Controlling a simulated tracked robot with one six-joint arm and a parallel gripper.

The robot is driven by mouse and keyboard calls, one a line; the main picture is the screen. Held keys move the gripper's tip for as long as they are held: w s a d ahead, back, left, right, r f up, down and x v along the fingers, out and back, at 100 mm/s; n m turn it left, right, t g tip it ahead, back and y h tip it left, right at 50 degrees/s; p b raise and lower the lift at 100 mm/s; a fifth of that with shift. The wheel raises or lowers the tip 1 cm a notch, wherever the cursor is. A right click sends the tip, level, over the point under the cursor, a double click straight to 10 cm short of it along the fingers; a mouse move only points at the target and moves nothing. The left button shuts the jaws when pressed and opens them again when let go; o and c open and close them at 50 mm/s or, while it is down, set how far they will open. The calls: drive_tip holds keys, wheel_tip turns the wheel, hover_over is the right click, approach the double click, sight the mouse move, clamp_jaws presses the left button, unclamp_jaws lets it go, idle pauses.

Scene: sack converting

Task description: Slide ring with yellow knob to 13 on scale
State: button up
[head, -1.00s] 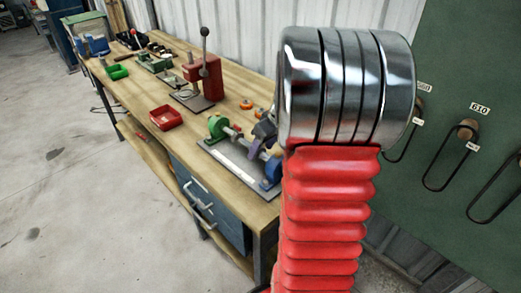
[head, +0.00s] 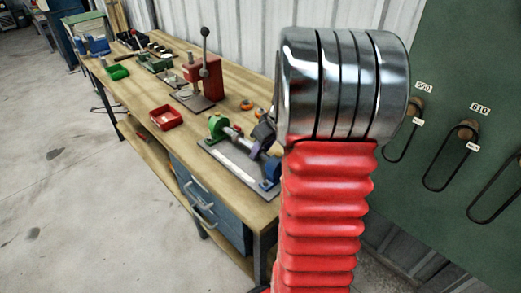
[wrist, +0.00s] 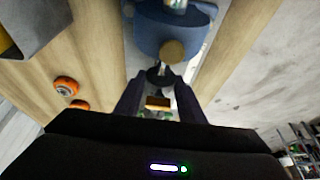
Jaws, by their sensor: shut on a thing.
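The slide fixture (head: 233,160) lies on the bench, with a pale scale strip along its base, a green end block (head: 217,126) and a blue end block (head: 271,170). A purple part (head: 256,149) sits on its rod near the blue end. My gripper (head: 264,132) is down at the fixture, partly behind my arm. In the wrist view, my gripper (wrist: 160,78) is shut at the rod near the blue block (wrist: 165,32). A dull yellow round face (wrist: 172,50) shows just beyond the fingertips. The held ring and knob are mostly hidden. I cannot read the scale.
Orange round parts (wrist: 66,86) lie beside the fixture. A red press (head: 205,78), a red tray (head: 166,117) and a green tray (head: 118,72) stand farther along the bench. A green board with hanging loops (head: 450,155) is at right.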

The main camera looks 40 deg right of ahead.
clamp_jaws()
drive_tip(key=shift+w, duration=2)
drive_tip(key=o, duration=1)
unclamp_jaws()
drive_tip(key=v, duration=1.3)
drive_tip(key=shift+s+r, duration=0.1)
drive_tip(key=shift+r, duration=0.25)
